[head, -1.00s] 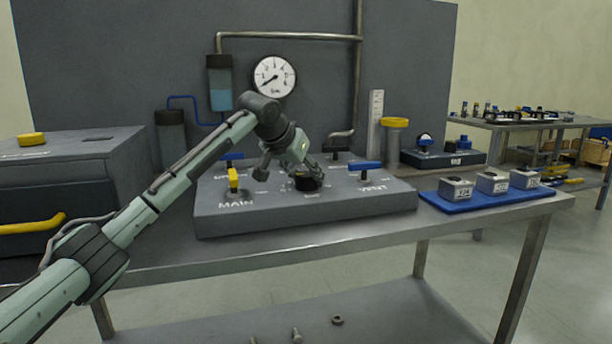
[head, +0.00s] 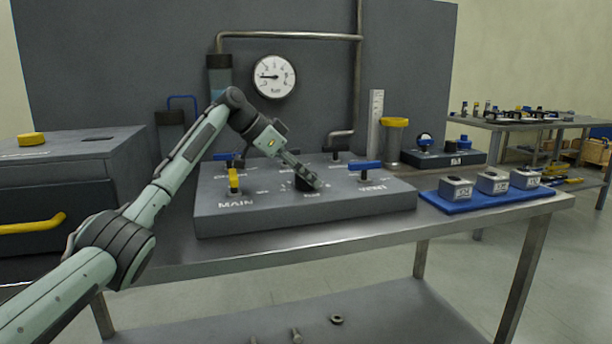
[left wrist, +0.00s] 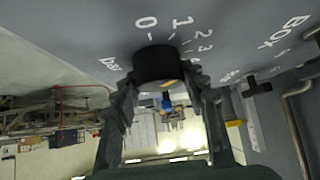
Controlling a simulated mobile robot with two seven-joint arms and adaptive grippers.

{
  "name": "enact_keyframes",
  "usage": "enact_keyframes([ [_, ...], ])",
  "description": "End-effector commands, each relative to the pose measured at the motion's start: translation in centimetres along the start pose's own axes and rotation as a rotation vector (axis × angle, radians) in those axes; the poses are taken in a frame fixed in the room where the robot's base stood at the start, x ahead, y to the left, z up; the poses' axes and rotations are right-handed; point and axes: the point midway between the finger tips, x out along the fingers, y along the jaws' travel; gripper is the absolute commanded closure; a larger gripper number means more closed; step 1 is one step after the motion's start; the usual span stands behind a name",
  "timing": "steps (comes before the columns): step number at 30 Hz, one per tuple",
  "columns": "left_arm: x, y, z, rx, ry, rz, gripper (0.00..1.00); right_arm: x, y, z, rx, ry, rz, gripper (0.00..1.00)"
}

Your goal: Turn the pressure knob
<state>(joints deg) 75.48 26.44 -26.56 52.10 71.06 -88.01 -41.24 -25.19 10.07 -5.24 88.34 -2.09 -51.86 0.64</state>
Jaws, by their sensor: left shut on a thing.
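The black pressure knob (head: 303,184) stands at the middle of the grey control box (head: 250,222). My left gripper (head: 308,180) reaches down to it from the upper left and partly hides it. In the left wrist view the knob (left wrist: 157,66) sits between the two fingers of the left gripper (left wrist: 160,85), which is shut on it. The round pressure gauge (head: 274,77) on the back panel has a black needle pointing left. My right gripper is not in view.
A yellow MAIN handle (head: 234,182) and a blue VENT lever (head: 366,166) stand on the box beside the knob. A blue tray (head: 470,202) with three grey blocks lies to the right. Pipes run up the panel behind.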

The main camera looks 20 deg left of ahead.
Motion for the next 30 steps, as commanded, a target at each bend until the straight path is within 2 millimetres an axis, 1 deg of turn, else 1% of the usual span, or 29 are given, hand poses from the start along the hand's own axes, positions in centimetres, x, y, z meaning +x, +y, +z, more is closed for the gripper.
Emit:
enact_keyframes([
  [3, -0.06, 0.05, -0.25, 0.060, 0.004, 0.066, 0.86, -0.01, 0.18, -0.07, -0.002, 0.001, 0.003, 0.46],
  [12, -0.02, 0.05, -0.14, 0.156, 0.000, 0.156, 0.86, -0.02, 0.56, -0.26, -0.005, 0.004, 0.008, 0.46],
  [23, -0.02, 0.08, -0.14, 0.213, -0.001, 0.212, 0.86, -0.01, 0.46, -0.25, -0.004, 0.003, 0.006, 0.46],
  [30, 0.00, 0.05, -0.06, 0.227, -0.002, 0.224, 0.86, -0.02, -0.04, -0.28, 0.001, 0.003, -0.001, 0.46],
])
